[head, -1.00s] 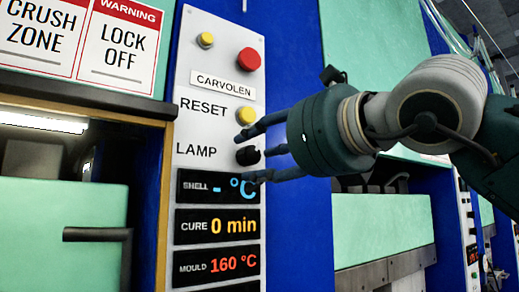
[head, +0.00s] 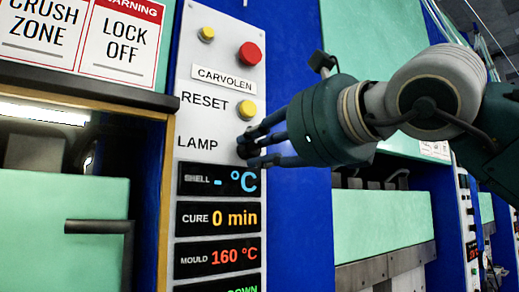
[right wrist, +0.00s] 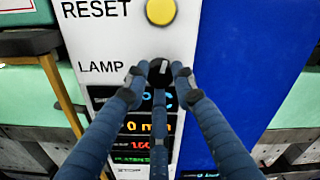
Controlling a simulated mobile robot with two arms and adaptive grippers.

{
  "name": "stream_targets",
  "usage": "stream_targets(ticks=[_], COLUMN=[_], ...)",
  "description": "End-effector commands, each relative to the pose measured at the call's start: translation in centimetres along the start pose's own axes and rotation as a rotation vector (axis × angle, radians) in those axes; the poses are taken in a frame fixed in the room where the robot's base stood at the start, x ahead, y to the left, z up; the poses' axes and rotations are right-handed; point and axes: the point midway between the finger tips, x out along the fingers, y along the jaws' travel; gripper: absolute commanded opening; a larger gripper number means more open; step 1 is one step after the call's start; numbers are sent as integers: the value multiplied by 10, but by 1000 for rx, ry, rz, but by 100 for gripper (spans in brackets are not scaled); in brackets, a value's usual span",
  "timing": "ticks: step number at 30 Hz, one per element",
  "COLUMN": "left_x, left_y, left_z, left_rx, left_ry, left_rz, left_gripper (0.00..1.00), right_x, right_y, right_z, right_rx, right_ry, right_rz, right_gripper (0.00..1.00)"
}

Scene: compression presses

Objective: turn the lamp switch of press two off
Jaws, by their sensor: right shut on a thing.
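The lamp switch is a small black knob (right wrist: 160,72) beside the word LAMP on the press's white control panel (head: 212,112). In the head view the fingers mostly cover it. My right gripper (head: 254,148) comes in from the right with its fingers closed around the knob. In the right wrist view the fingers (right wrist: 160,78) meet at the knob from the left, right and below. The knob's pointing direction cannot be made out. My left gripper is not in view.
A yellow RESET button (head: 246,109) sits just above the knob, and a red button (head: 249,54) higher up. Displays for SHELL (head: 218,180), CURE and MOULD lie below. A dark handle (head: 98,227) sticks out at left. Another press stands at the right.

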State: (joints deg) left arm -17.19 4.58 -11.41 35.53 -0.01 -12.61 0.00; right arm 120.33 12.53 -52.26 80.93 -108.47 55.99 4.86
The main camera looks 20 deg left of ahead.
Motion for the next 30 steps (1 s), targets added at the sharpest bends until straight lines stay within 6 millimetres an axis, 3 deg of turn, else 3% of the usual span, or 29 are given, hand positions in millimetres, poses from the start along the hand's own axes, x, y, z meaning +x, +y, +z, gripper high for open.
stream_targets(ticks=[18, 30], left_x=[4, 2], left_y=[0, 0], left_z=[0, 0], left_rx=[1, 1], left_ry=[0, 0], left_rz=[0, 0], left_gripper=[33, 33], right_x=[1, 1], right_y=[1, 1], right_z=[-3, -3], right_rx=[-561, -769], right_ry=[7, 6], right_rz=[4, 6], right_gripper=[0, 0])
